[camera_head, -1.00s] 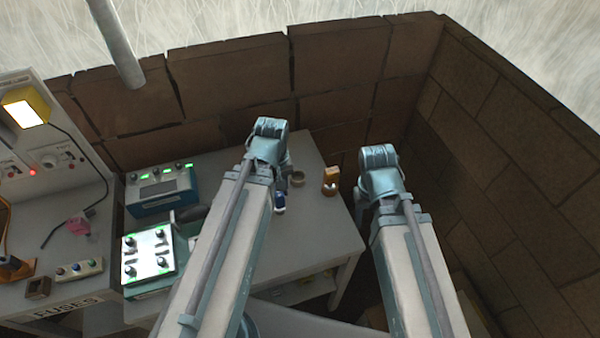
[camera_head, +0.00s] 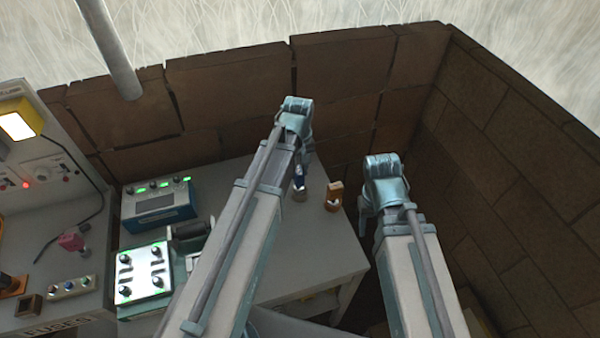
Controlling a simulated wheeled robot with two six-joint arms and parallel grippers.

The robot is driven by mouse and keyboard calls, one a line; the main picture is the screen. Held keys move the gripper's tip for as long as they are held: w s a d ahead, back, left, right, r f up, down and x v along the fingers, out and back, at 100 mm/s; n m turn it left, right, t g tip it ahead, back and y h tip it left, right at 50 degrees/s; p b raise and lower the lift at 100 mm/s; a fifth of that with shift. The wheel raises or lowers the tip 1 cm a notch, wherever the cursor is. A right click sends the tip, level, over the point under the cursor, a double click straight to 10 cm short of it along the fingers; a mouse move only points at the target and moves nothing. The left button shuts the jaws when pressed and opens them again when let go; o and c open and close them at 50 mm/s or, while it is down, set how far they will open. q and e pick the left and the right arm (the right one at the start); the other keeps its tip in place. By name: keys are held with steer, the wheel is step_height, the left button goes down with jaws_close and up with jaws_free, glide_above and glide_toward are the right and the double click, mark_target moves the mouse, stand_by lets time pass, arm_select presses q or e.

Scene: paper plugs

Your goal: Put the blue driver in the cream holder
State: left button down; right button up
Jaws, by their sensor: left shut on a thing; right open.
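The blue driver (camera_head: 299,171) hangs below my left gripper (camera_head: 301,158), which is shut on it. The fingertips are largely hidden behind the wrist and the driver. The small cream holder (camera_head: 300,195) stands on the grey table, directly below the driver in the picture. The driver's lower end overlaps the holder's top; I cannot tell whether it is inside or just above it. My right gripper (camera_head: 364,215) is open and empty, off the table's right edge; its fingers are partly hidden by its own wrist.
A blue instrument box (camera_head: 158,204) and a white panel with lit knobs (camera_head: 143,272) are at left. A brick wall (camera_head: 235,95) stands behind the table. The table's front right is clear.

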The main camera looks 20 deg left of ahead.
arm_select(q)
steer(key=shift+w, duration=0.2)
steer(key=f+b, duration=0.1)
steer(key=w+f+b, duration=0.1)
steer(key=f+b, duration=0.1)
steer(key=shift+d, duration=0.15)
steer(key=shift+s+f+b, duration=0.15)
steer(key=shift+f+b, duration=0.25)
steer(key=shift+f, duration=0.05)
steer(key=shift+r, duration=0.1)
steer(key=c, duration=0.6)
jaws_free()
